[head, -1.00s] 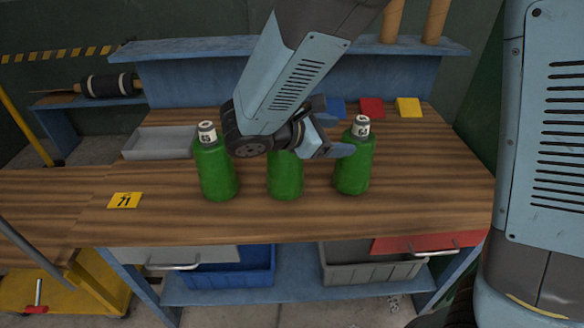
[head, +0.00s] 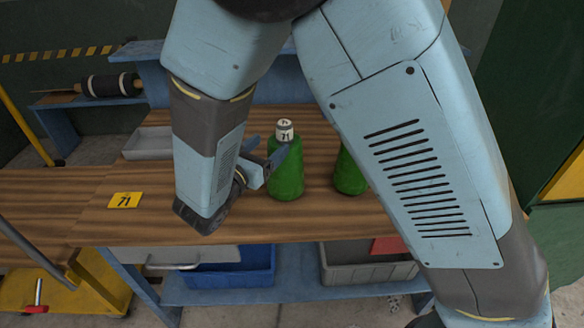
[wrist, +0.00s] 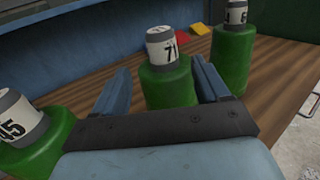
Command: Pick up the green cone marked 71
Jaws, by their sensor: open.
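The green cone marked 71 (head: 286,182) stands upright on the wooden bench, a bottle-like body with a white numbered cap. In the wrist view the cone (wrist: 168,84) shows between my two blue fingers. My gripper (head: 266,158) is open and empty beside the cone's upper left in the head view. It also shows in the wrist view (wrist: 160,68), one finger to each side of the cone; I cannot tell whether the tips reach past its near surface. My gripper base hides the cone's lower part there.
A green cone marked 45 (wrist: 45,148) stands close on the left, hidden by my arm in the head view. Another green cone (head: 348,176) stands on the right, its number unclear. A yellow 71 card (head: 124,200) and a grey tray (head: 148,144) are on the bench's left.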

